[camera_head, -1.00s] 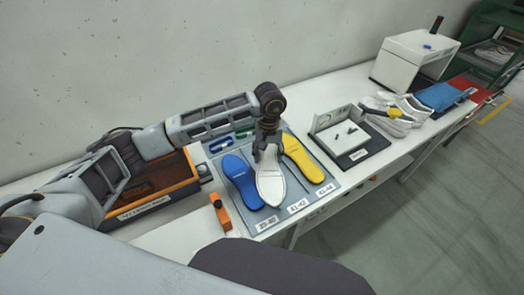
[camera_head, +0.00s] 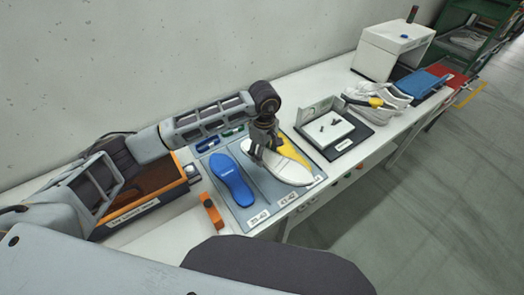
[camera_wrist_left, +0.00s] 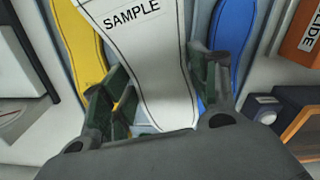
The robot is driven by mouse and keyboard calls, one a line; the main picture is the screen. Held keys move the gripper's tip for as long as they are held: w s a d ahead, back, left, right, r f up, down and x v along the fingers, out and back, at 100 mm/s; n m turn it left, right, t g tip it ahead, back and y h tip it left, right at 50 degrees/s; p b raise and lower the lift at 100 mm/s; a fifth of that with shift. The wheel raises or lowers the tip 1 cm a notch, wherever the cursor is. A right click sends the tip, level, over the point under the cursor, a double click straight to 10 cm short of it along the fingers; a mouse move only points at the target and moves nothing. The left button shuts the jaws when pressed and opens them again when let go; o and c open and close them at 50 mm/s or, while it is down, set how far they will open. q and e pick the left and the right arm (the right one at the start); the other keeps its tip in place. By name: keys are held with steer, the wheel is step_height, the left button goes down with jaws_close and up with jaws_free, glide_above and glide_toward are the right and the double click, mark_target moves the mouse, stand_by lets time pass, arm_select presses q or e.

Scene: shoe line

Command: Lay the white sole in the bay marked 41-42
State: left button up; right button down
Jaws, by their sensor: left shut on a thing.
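The white sole (camera_head: 288,168) is in my left gripper (camera_head: 260,150), held at its narrow end. It slants toward the right in the head view and covers part of the yellow sole (camera_head: 297,147). The wrist view shows "SAMPLE" on the white sole (camera_wrist_left: 150,70), between the fingers of my left gripper (camera_wrist_left: 165,95). The grey-blue bay board (camera_head: 262,187) lies below. The blue sole (camera_head: 232,178) lies in its left bay, by the 39-40 label. The 41-42 label (camera_head: 288,200) marks the middle bay. The right label is mostly hidden. My right gripper is out of view.
A dark tray with an orange rim (camera_head: 140,208) is further left.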

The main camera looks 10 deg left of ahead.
arm_select(q)
steer(key=n, duration=0.4)
steer(key=shift+d, duration=0.3)
steer(key=n, duration=0.4)
steer(key=shift+d, duration=0.2)
steer(key=n, duration=0.4)
steer(key=shift+d+f, duration=0.1)
steer(key=n, duration=0.3)
steer(key=shift+n, duration=0.4)
steer(key=n, duration=0.8)
steer(key=shift+f, duration=0.1)
steer(key=n, duration=0.4)
steer(key=shift+w+n, duration=0.1)
steer(key=shift+n, duration=2.2)
